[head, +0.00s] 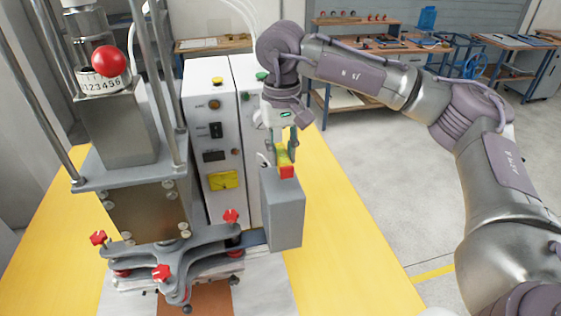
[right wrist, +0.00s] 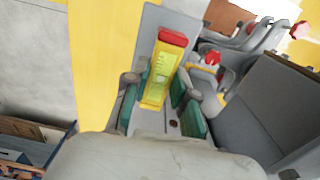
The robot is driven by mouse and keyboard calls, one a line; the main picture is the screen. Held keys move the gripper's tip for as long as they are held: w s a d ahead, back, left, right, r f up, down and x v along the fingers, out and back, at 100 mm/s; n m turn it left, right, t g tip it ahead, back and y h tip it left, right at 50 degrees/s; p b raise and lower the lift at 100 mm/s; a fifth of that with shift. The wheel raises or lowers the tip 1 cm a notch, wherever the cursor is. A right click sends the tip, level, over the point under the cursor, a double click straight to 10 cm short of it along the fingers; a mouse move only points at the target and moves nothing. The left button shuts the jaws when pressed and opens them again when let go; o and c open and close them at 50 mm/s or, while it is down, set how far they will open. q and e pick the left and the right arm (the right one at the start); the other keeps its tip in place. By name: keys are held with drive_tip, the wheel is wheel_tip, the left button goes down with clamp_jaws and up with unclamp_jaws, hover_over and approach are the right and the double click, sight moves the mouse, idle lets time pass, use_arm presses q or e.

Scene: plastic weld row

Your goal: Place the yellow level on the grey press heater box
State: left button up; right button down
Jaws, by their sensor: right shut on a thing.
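The yellow level (head: 283,156) with a red end is held in my right gripper (head: 285,143) at the top of the grey press heater box (head: 284,212). In the right wrist view, the level (right wrist: 160,75) lies between the green-padded fingers of my right gripper (right wrist: 158,92), its red end pointing away. The box's grey top (right wrist: 150,46) shows beneath and around it. The gripper is shut on the level. I cannot tell whether the level touches the box top or hangs just above it. My left gripper is not in view.
The press (head: 150,215), with red knobs and metal columns, stands left of the heater box. White control cabinets (head: 210,130) stand behind it. A yellow table surface (head: 345,250) is bare to the right. Workbenches (head: 370,45) are far back.

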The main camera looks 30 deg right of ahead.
sight(282, 155)
wheel_tip(282, 155, down, 4)
drive_tip(key=shift+a+r+p, duration=0.1)
drive_tip(key=shift+r+p, duration=0.1)
drive_tip(key=shift+p, duration=0.8)
drive_tip(key=shift+f, duration=0.55)
drive_tip(key=c, duration=0.9)
unclamp_jaws()
drive_tip(key=shift+r, duration=0.1)
drive_tip(key=shift+c, duration=0.2)
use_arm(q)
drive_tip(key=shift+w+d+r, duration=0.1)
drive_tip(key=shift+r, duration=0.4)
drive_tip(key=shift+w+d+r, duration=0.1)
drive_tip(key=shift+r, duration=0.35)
